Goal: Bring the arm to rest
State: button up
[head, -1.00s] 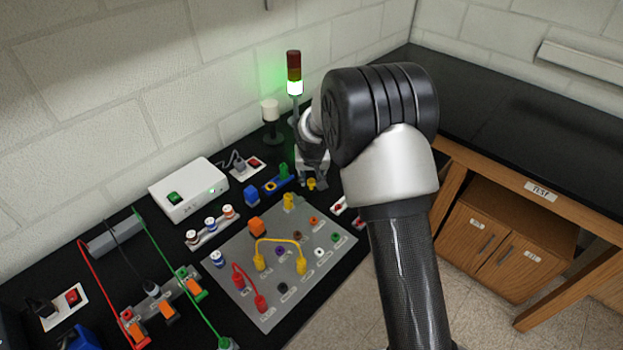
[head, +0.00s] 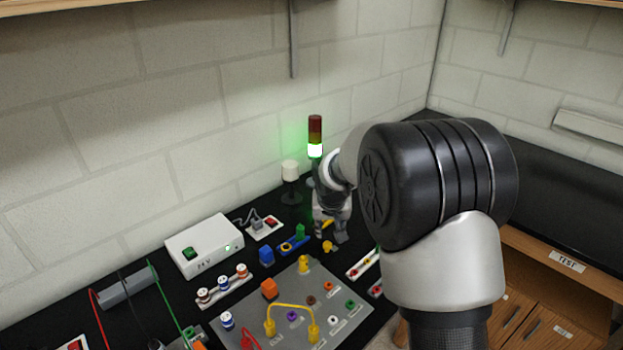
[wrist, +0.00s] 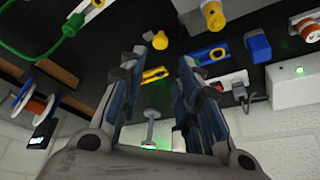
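My gripper (head: 331,226) is above the back of the black bench in the head view, left of my arm's large black joint. In the wrist view its two fingers (wrist: 160,62) are apart, with no object held between them. A small yellow piece (head: 328,246) stands on the bench below the gripper. A yellow piece (wrist: 155,75) shows beyond the finger gap in the wrist view, apart from the fingers. My arm hides part of the bench on the right.
A signal tower (head: 315,150) lit green stands behind the gripper, beside a white-topped post (head: 290,180). A white box (head: 204,245), a blue block (head: 266,254) and a grey plug board (head: 240,325) with yellow leads are to the left and front. A wall is close behind.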

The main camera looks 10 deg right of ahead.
jog(key=s+d+r, duration=0.2)
jog(key=s+r, duration=1.2)
jog(key=s, duration=0.4)
jog(key=s+n, duration=0.1)
jog(key=s, duration=1.8)
jog(key=shift+s+a+n+y, duration=0.3)
jog(key=shift+n, duration=0.1)
jog(key=shift+c, duration=0.5)
dwell(0.3)
